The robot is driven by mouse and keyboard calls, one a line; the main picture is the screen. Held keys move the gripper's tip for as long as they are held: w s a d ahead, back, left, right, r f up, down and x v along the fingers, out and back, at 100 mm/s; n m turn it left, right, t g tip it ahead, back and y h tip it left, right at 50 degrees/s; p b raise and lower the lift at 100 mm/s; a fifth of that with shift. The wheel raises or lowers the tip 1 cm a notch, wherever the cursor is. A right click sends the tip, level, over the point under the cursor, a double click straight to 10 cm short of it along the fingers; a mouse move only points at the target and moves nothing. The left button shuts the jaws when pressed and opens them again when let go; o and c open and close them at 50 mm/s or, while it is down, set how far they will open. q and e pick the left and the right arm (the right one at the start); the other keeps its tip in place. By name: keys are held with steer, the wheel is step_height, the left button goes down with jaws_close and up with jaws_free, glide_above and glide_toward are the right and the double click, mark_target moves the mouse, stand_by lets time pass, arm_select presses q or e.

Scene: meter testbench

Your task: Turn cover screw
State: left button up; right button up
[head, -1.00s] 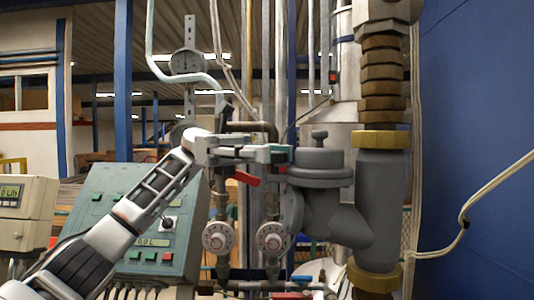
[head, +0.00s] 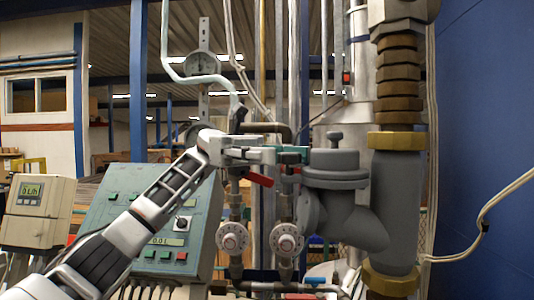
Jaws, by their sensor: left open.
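Whether the fingertips touch the cover cannot be told. My right gripper is out of view.
Vertical pipes with two round valve knobs (head: 232,238) and a red lever (head: 260,179) stand below and behind the left gripper. A thick pipe with a yellow nut (head: 397,141) rises right of the cover. A green control box (head: 135,215) stands at left.

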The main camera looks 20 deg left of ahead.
arm_select(q)
steer(key=v, duration=0.7)
steer(key=shift+a, duration=0.2)
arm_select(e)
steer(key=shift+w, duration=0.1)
